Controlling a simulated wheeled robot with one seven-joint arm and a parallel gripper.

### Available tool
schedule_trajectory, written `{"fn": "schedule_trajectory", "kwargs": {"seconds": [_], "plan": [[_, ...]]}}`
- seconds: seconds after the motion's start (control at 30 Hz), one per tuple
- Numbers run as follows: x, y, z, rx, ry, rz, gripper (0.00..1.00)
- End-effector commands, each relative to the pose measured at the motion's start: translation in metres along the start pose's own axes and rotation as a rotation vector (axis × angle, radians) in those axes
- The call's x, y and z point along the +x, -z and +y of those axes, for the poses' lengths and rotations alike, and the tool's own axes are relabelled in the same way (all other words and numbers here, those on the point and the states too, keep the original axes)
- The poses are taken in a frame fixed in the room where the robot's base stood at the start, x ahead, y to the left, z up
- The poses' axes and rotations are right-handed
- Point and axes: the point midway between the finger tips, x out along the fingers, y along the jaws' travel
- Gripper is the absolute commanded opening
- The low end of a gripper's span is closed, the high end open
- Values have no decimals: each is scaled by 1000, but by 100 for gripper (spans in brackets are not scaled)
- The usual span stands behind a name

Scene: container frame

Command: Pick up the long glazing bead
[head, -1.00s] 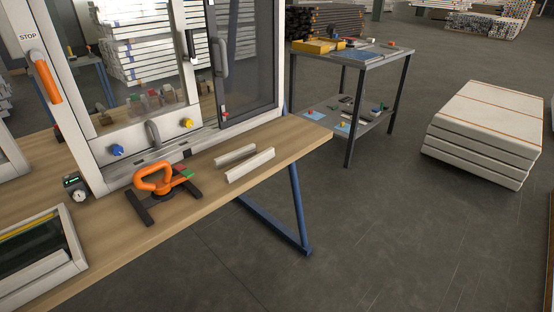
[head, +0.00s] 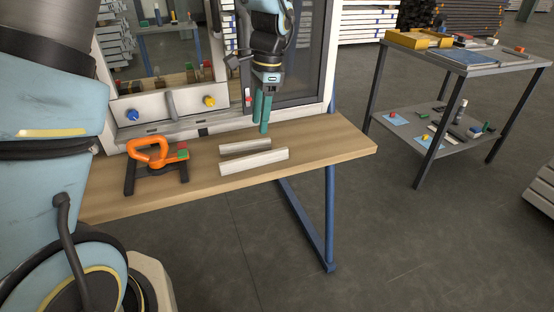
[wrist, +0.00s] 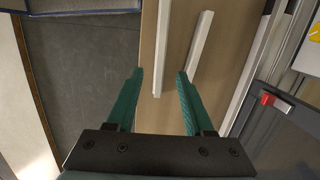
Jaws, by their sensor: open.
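Two pale, straight bars lie roughly side by side on the wooden bench. The long glazing bead (head: 253,162) is nearer the bench's front edge, and a shorter bead (head: 245,146) lies behind it. In the wrist view the long bead (wrist: 161,45) runs out of the top of the picture, with its near end between my fingers. The shorter bead (wrist: 200,45) lies slanted to its right. My gripper (head: 262,129) points down above the bench, its green fingers apart and empty. In the wrist view my gripper (wrist: 160,73) straddles the line of the long bead without touching it.
An orange-handled tool (head: 157,153) stands left of the beads. A window frame (head: 212,122) with blue and yellow knobs rises behind them. The bench (head: 330,142) is bare to the right. A grey two-shelf cart (head: 440,146) stands further right.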

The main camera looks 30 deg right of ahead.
Motion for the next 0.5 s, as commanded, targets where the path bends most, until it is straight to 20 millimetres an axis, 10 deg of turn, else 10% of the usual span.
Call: {"fn": "schedule_trajectory", "kwargs": {"seconds": [0.5], "plan": [[58,-2,0,-1,-3,-2,52]]}}
